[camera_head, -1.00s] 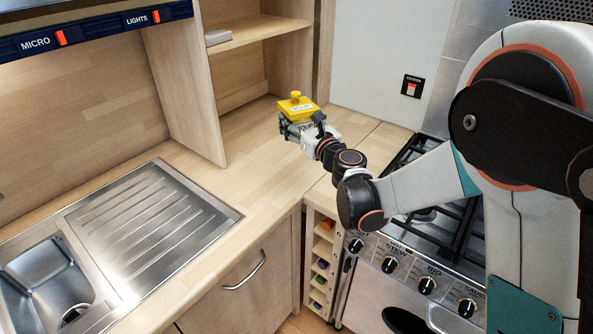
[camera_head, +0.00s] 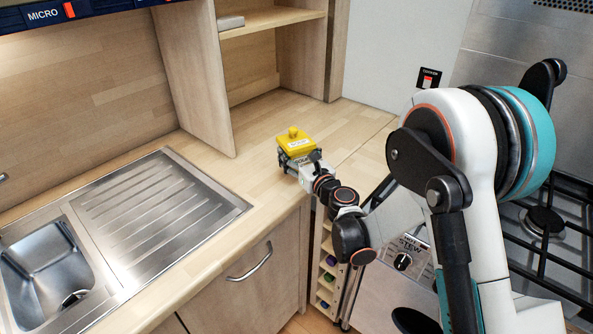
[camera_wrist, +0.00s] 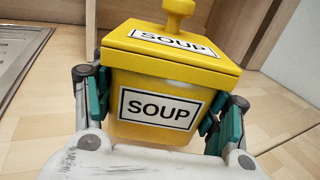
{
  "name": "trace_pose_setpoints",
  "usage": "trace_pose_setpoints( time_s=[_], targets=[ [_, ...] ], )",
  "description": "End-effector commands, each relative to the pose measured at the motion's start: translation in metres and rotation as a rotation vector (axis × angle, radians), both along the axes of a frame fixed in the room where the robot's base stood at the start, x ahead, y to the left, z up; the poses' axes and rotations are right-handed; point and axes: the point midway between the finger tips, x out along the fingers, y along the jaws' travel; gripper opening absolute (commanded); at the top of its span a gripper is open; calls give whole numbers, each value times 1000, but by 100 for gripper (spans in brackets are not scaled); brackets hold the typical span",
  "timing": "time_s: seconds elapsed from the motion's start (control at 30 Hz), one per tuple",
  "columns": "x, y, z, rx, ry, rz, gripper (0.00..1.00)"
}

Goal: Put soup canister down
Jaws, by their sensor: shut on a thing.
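The soup canister (camera_head: 294,141) is a yellow square box with a knobbed lid and white SOUP labels. It fills the middle of the wrist view (camera_wrist: 160,105). My gripper (camera_head: 297,158) is shut on it, with one teal-padded finger on each side of the canister in the wrist view (camera_wrist: 155,108). The canister is upright over the wooden worktop (camera_head: 262,128) near the corner. Its base is partly hidden by my gripper, so I cannot tell if it touches the worktop.
A steel sink with drainer (camera_head: 150,215) lies to the left. A wooden shelf unit (camera_head: 192,75) stands behind. The range cooker's hob (camera_head: 545,222) is at the right. A wine rack (camera_head: 326,275) is below the worktop. The worktop around the canister is clear.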

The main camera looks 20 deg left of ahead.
Motion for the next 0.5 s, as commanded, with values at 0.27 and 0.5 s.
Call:
trace_pose_setpoints(
  time_s=[0.27,0.5],
  targets=[
    [0,0,-22,0,0,0,9],
    [0,0,-48,0,0,0,9]
  ],
)
